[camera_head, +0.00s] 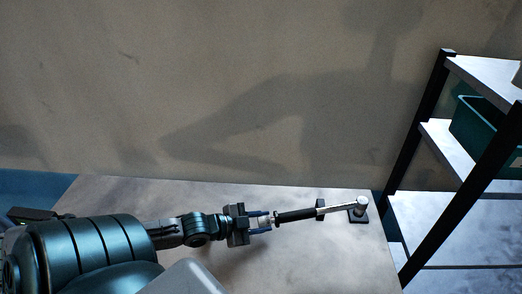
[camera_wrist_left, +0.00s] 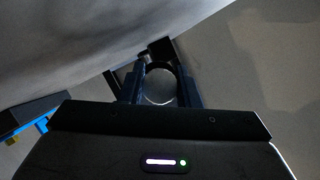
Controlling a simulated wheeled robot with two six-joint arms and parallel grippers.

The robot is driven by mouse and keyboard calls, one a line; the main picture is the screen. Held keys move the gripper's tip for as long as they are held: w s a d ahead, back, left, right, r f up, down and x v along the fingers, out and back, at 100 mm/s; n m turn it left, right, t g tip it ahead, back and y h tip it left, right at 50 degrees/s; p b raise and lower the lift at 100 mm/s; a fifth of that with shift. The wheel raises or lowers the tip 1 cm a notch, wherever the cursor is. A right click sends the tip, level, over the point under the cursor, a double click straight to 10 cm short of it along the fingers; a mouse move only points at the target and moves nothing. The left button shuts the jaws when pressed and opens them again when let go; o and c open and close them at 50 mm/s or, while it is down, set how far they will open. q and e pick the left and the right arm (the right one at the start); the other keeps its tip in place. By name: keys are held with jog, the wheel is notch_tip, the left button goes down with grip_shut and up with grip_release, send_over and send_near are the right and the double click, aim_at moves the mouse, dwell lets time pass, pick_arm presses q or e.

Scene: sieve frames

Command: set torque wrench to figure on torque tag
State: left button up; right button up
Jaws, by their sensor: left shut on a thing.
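The torque wrench (camera_head: 297,215) lies along the light table with its black handle toward my left gripper and its silver head at the right, over a small dark block. A second dark support stands under its shaft. My left gripper (camera_head: 268,221) is shut on the handle end of the wrench. In the left wrist view the round end of the wrench (camera_wrist_left: 160,86) sits between the two fingers of the gripper (camera_wrist_left: 160,92). I see no torque tag and cannot read a figure on the wrench. My right gripper is not in view.
The grey table (camera_head: 330,265) is otherwise bare around the wrench. A plain wall (camera_head: 200,80) stands behind it. At the right a shelf rack (camera_head: 440,150) with black posts holds a green bin (camera_head: 482,128).

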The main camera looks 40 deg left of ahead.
pick_arm(q)
jog(key=n+g+h+b, duration=0.1)
jog(key=b, duration=0.1)
jog(key=n+g+h+b, duration=0.1)
jog(key=n+b, duration=0.1)
jog(key=shift+s+f, duration=0.1)
jog(key=shift+f, duration=0.2)
jog(key=shift+r+n+g+h+b, duration=0.1)
jog(key=shift+n+g+h+b, duration=0.2)
jog(key=shift+n+h+b, duration=0.45)
jog(key=shift+r+n, duration=0.1)
jog(key=shift+n, duration=0.45)
jog(key=o, duration=1)
